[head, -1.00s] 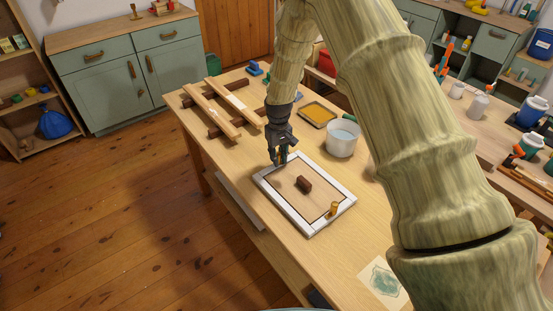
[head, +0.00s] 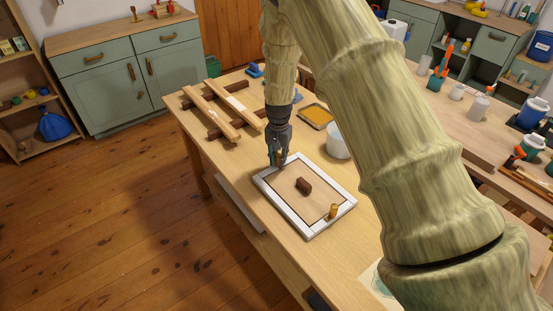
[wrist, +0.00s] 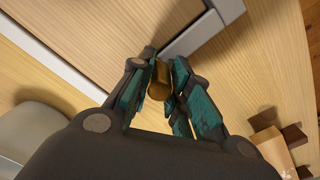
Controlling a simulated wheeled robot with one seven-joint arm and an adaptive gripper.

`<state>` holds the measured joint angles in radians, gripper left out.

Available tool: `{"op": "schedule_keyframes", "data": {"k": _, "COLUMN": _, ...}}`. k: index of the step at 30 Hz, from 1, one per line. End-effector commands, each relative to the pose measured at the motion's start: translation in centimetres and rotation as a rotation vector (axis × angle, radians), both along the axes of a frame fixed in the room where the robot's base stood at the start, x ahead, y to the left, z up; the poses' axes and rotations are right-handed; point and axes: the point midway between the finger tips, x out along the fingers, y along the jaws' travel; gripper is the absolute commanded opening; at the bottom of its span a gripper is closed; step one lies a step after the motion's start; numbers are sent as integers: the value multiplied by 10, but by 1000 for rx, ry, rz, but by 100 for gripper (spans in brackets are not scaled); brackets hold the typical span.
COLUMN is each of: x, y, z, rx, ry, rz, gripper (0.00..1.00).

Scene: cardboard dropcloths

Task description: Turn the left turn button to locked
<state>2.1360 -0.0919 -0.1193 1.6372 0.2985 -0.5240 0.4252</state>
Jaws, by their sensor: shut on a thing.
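A white frame (head: 290,217) holding a pale wooden panel (head: 290,186) lies on the workbench. A brown block-shaped handle (head: 304,185) sits on the panel. My gripper (head: 278,163) is at the frame's far left corner. In the wrist view, its teal-padded fingers (wrist: 160,80) are shut on the left turn button (wrist: 159,82), a small brass-coloured piece by the frame's edge. In the head view the fingers mostly hide this button. The other turn button (head: 333,210), also brass-coloured, stands upright on the frame's near right side. The held button's exact angle is hard to tell.
A white tub (head: 337,141) stands close behind the frame, partly hidden by my arm. A tray with yellow-brown contents (head: 316,116) and a wooden rack of bars (head: 222,108) lie farther back. The bench strip left of the frame is clear.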

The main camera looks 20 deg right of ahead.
Motion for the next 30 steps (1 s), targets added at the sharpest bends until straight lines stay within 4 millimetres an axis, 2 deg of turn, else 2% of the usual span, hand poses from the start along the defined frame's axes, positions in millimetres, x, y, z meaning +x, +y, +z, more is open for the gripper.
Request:
{"op": "schedule_keyframes", "data": {"k": 9, "x": 0, "y": 0, "z": 0, "rx": 0, "ry": 0, "rz": -71, "gripper": 0}}
{"op": "schedule_keyframes", "data": {"k": 21, "x": 0, "y": 0, "z": 0, "rx": 1, "ry": 1, "rz": -76, "gripper": 0}}
{"op": "schedule_keyframes", "data": {"k": 22, "x": 0, "y": 0, "z": 0, "rx": 0, "ry": 0, "rz": -76, "gripper": 20}}
{"op": "schedule_keyframes", "data": {"k": 25, "x": 0, "y": 0, "z": 0, "rx": 0, "ry": 0, "rz": -76, "gripper": 39}}
{"op": "schedule_keyframes", "data": {"k": 26, "x": 0, "y": 0, "z": 0, "rx": 0, "ry": 0, "rz": -76, "gripper": 42}}
{"op": "schedule_keyframes", "data": {"k": 30, "x": 0, "y": 0, "z": 0, "rx": 0, "ry": 0, "rz": -76, "gripper": 42}}
